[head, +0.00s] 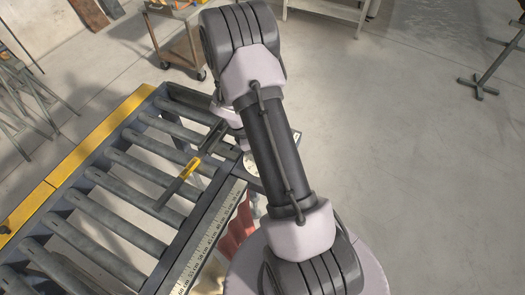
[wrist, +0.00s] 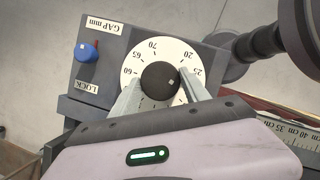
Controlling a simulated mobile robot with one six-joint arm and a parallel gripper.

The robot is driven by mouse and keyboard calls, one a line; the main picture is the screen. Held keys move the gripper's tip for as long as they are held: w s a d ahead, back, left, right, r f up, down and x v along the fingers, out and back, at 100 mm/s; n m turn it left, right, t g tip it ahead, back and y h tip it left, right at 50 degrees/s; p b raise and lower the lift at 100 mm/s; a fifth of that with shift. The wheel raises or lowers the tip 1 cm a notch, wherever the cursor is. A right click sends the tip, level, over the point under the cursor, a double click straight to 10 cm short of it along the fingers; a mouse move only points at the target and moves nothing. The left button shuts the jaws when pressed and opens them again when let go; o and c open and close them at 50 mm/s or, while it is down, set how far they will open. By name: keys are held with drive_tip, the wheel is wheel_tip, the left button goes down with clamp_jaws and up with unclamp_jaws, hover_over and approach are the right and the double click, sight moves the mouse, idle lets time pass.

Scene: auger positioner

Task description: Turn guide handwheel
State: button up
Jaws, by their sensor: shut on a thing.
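The guide handwheel (wrist: 160,79) is a round black knob with a small pale mark. It sits at the middle of a white dial (wrist: 147,58) with numbers around its edge. My gripper (wrist: 161,82) is shut on the handwheel in the wrist view, one pale finger on its left and one on its right. The fingers and my gripper body hide the lower part of the dial. In the head view my arm hides the handwheel and the grip.
A blue lock knob (wrist: 86,53) stands left of the dial, between the GAP mm and LOCK labels. The head view shows a roller conveyor (head: 62,172) with a yellow edge, a yellow-handled piece (head: 178,183) and a ruler (head: 207,243). Open floor (head: 400,130) lies to the right.

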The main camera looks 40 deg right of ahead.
drive_tip(key=shift+s+n+t+h+b, duration=0.1)
drive_tip(key=shift+n+t+h+b, duration=0.35)
drive_tip(key=shift+n, duration=1.15)
drive_tip(key=o, duration=1.4)
drive_tip(key=shift+c, duration=0.2)
drive_tip(key=p+v, duration=0.3)
drive_tip(key=v, duration=1.4)
drive_tip(key=shift+r+p, duration=0.25)
drive_tip(key=shift+p, duration=0.15)
drive_tip(key=shift+a, duration=0.1)
